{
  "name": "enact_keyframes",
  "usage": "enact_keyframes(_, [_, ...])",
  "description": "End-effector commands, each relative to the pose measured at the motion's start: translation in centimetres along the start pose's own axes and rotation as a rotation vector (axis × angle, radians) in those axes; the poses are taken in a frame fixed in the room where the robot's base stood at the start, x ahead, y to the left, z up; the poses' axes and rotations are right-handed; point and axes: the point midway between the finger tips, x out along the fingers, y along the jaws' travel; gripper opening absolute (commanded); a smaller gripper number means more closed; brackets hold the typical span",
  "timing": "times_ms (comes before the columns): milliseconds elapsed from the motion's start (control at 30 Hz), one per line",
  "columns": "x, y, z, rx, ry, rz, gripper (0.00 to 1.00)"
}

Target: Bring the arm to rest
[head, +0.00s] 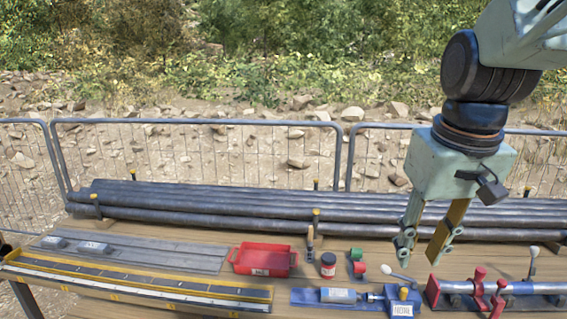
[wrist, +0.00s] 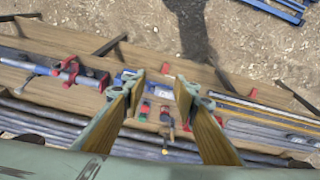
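My gripper (head: 424,252) hangs from my arm at the right of the head view, pointing down. Its two fingers are apart and nothing shows between them. The wrist view also shows the open gripper (wrist: 160,88), with the bench (wrist: 205,75) well below the fingertips. In the head view the gripper hangs over the right part of the wooden bench (head: 290,235), in front of the pipes.
Dark pipes (head: 240,203) lie along the back. A mesh fence (head: 240,150) stands behind.

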Motion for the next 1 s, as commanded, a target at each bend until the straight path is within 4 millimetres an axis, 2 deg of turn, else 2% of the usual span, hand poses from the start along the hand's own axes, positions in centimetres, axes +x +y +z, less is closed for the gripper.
enact_keyframes(500, [-3.3,-2.3,7.1,0.006,0.052,-0.003,0.27])
enact_keyframes(1000, [-4.9,-3.9,14.2,0.014,0.1,-0.011,0.27])
